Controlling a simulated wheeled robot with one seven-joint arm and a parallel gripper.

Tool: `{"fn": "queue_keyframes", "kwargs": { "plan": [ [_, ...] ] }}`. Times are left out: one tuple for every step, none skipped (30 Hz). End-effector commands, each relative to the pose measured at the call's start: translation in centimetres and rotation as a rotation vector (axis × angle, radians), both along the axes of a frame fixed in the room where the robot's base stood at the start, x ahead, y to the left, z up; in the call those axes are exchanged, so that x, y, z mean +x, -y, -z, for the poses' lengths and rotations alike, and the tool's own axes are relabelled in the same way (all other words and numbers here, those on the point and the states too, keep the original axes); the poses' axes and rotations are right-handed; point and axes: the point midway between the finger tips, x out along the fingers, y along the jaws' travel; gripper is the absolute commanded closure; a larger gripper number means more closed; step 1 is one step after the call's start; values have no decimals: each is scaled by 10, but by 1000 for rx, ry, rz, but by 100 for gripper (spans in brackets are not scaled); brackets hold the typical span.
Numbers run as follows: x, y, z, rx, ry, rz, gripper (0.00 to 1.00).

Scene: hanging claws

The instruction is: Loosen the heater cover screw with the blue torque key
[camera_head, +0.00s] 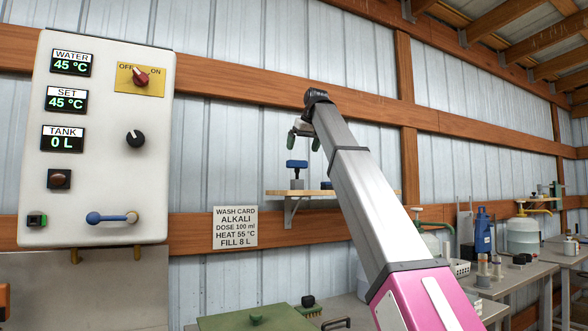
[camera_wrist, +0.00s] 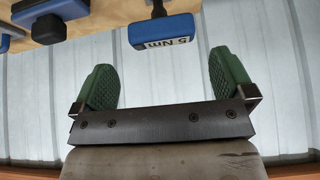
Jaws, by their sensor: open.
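A blue-handled key (camera_head: 297,164) stands upright on a small wooden shelf (camera_head: 345,192) on the wall. In the wrist view, a blue handle marked "5 Nm" (camera_wrist: 162,38) lies near the top, between the lines of the fingers but beyond their tips. My gripper (camera_head: 304,142) is above the key in the head view. Its green fingers (camera_wrist: 163,70) are wide apart with nothing between them. Other blue-and-black tools (camera_wrist: 47,28) show at the top left of the wrist view. I cannot make out the heater cover screw.
A wash card (camera_head: 235,228) is beside the shelf. A green lidded box (camera_head: 255,318) is below. Benches with bottles (camera_head: 523,236) stand at right.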

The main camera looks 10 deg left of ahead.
Motion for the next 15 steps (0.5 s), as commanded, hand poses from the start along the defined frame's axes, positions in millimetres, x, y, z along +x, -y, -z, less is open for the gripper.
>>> {"fn": "queue_keyframes", "kwargs": {
  "plan": [
    [2, -2, 6, -1, -1, 0, 0],
    [4, -3, 10, -1, -2, 0, 0],
    [6, -5, 15, -1, -2, -1, 0],
    [8, -7, 19, -1, -2, -1, 0],
    [11, -9, 23, -1, -2, -1, 0],
    [14, -11, 29, -1, -2, -1, 0],
    [15, -12, 32, -1, -1, 0, 0],
    [17, -13, 35, -1, -1, 0, 0],
    [18, -14, 38, -1, -1, 0, 0],
    [19, -15, 39, -1, -1, 0, 0],
    [20, -16, 41, -1, -1, 0, 0],
    [21, -16, 42, -1, -1, 0, 0],
    [22, -17, 43, -1, -1, 0, 0],
    [23, -18, 45, -1, -1, 0, 0],
    [24, -19, 47, -1, -1, 0, 0]
  ]
}}
